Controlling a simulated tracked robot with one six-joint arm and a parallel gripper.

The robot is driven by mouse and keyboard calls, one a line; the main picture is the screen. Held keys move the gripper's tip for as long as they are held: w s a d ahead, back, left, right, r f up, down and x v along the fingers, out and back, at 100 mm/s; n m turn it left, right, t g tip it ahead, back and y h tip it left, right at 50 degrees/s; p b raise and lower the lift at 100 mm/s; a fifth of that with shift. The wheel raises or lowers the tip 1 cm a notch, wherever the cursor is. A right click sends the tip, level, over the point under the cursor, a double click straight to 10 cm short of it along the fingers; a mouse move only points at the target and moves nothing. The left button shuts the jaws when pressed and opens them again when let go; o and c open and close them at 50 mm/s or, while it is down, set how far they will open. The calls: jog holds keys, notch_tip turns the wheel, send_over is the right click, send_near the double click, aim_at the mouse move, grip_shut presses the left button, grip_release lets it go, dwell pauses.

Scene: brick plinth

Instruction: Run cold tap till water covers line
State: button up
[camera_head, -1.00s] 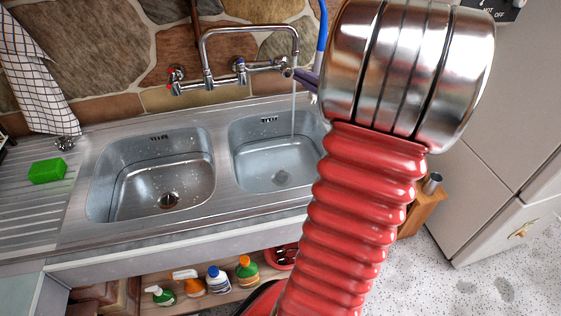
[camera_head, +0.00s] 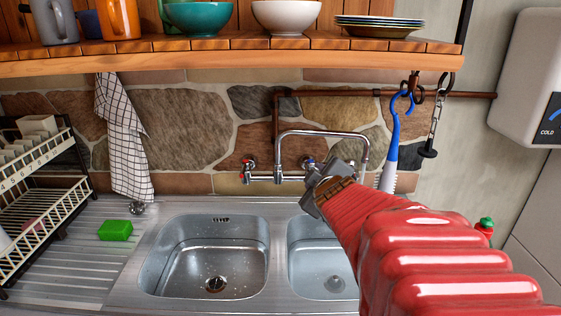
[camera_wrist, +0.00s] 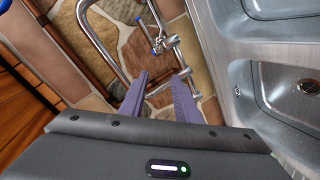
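A chrome mixer tap is on the stone wall, its spout (camera_head: 322,135) bending down at the right. Its red-marked handle (camera_head: 247,166) is on the left and its blue-marked handle (camera_head: 309,163) on the right; a blue-marked handle also shows in the wrist view (camera_wrist: 158,45). The right basin (camera_head: 308,250) is partly hidden by my arm. No water stream or fill line is discernible now; the area under the spout is mostly hidden. My gripper (camera_wrist: 164,74) is open, its purple fingers apart, close to the tap. Contact cannot be told. The head view hides its fingers.
The left basin (camera_head: 205,262) has an open-looking drain. A green sponge (camera_head: 115,230) and dish rack (camera_head: 40,195) stand left. A wooden shelf (camera_head: 230,62) with crockery overhangs the tap. A blue brush (camera_head: 394,140) hangs to the right, near my arm.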

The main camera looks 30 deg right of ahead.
jog(key=s+a+f+m+g+y, duration=0.1)
jog(key=s+a, duration=0.4)
jog(key=a, duration=0.5)
jog(key=s+a+f+m+g+y, duration=0.2)
jog(key=s+a, duration=0.4)
jog(key=a, duration=0.4)
jog(key=s+a+f+m+g+y, duration=0.1)
jog(key=s+a+f+g+y, duration=0.2)
jog(key=a, duration=0.7)
notch_tip(320, 180, down, 2)
jog(key=s+y, duration=0.1)
jog(key=s, duration=0.1)
jog(key=shift+s+a+f+m, duration=0.15)
jog(key=shift+s+f+m, duration=0.1)
jog(key=shift+s+m, duration=0.05)
jog(key=shift+s, duration=0.1)
